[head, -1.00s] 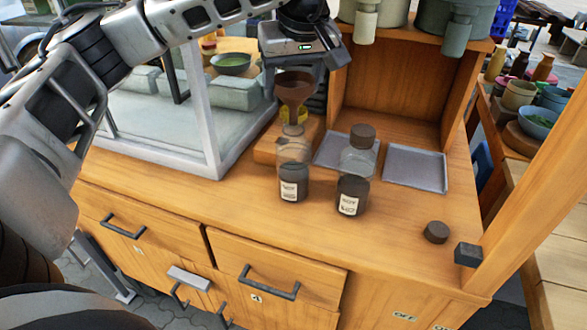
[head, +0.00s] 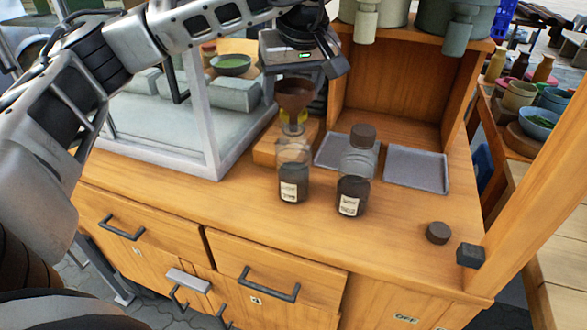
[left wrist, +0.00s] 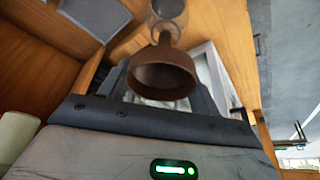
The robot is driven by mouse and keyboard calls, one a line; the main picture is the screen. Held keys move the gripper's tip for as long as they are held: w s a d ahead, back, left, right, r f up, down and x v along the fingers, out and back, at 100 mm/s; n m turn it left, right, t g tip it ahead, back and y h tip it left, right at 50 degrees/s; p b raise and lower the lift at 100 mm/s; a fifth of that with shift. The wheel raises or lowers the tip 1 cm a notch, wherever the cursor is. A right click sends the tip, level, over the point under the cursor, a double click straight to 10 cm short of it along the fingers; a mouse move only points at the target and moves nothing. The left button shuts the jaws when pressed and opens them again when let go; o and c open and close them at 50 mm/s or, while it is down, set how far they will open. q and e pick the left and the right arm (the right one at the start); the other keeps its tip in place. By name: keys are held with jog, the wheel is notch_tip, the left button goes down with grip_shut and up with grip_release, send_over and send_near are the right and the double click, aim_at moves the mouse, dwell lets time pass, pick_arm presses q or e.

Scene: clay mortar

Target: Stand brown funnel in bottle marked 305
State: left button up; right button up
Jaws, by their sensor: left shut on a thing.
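The brown funnel (head: 294,99) is upright, wide end up, directly above the open clear bottle (head: 294,187) with dark contents on the left. Its spout is at the bottle's mouth; I cannot tell whether the tip is inside. The number on the bottle's white label is too small to read. My left gripper (head: 294,88) is shut on the funnel. The left wrist view shows the funnel's brown bowl (left wrist: 163,78) between the fingers, with the bottle's clear top (left wrist: 168,12) beyond its spout. My right gripper is not in view.
A similar bottle (head: 354,190) with a brown stopper stands close on the right. A loose dark stopper (head: 437,233) and a dark block (head: 470,255) lie at the counter's right. Grey trays (head: 416,169) lie behind. A glass-sided case (head: 213,150) stands left. The front counter is clear.

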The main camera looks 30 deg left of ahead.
pick_arm(q)
jog(key=o, duration=1.1)
jog(key=shift+c, duration=0.2)
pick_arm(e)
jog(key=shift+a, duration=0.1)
pick_arm(q)
jog(key=p+v, duration=0.1)
jog(key=v, duration=0.6)
jog(key=shift+r, duration=0.25)
jog(key=p+v, duration=0.1)
jog(key=v, duration=0.2)
jog(key=shift+s+d+r, duration=0.15)
jog(key=shift+r, duration=0.2)
jog(key=shift+s+d+r, duration=0.15)
jog(key=shift+r, duration=0.2)
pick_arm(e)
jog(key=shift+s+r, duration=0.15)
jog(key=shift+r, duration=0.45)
pick_arm(q)
jog(key=shift+s, duration=0.1)
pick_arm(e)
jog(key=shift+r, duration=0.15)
